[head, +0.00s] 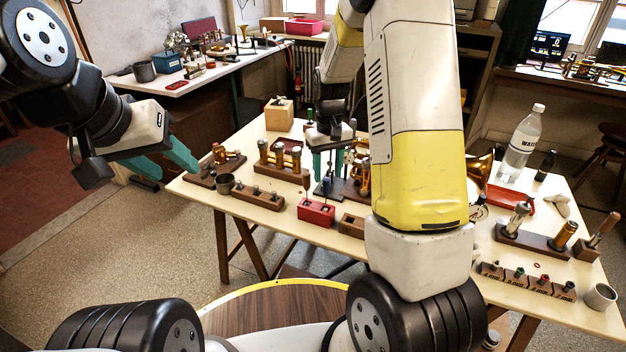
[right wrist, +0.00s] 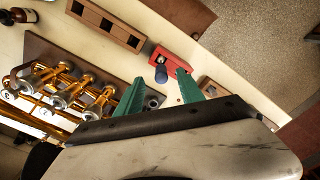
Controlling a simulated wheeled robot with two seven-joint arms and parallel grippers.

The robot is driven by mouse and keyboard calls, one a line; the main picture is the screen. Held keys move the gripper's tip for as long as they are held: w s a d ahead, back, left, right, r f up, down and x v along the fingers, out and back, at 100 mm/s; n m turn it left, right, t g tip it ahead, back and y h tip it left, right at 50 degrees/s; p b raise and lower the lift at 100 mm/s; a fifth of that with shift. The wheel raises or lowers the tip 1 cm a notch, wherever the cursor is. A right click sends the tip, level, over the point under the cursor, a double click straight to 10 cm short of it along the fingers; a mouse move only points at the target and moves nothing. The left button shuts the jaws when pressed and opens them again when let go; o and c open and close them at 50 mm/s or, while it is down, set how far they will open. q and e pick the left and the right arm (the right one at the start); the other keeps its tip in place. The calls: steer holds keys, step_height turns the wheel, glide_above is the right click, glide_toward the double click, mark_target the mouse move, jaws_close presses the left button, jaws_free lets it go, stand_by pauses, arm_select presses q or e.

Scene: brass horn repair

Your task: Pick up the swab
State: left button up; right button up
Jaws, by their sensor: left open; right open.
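A slim tool with a dark blue end (head: 326,186), which I take to be the swab, stands upright at the red block (head: 316,214) on the table. In the right wrist view its rounded blue end (right wrist: 161,75) shows between my finger tips, beside the red block (right wrist: 172,61). My right gripper (head: 329,172) points down with its teal fingers open near the blue end. I cannot tell whether they touch it. Its tips also show in the right wrist view (right wrist: 158,76). My left gripper (head: 174,170) is open and empty, left of the table.
Wooden racks with brass parts (head: 276,160) stand close left of the right gripper. A brass valve assembly (right wrist: 75,95) lies near its fingers. A water bottle (head: 521,145), a red tray (head: 515,202) and a small cup (head: 599,297) stand at the right. My right arm hides the table's middle.

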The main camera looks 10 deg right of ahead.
mark_target(326, 195)
step_height(326, 195, down, 6)
steer(key=shift+a+f, duration=0.1)
steer(key=shift+f, duration=0.15)
steer(key=shift+c, duration=0.3)
jaws_close()
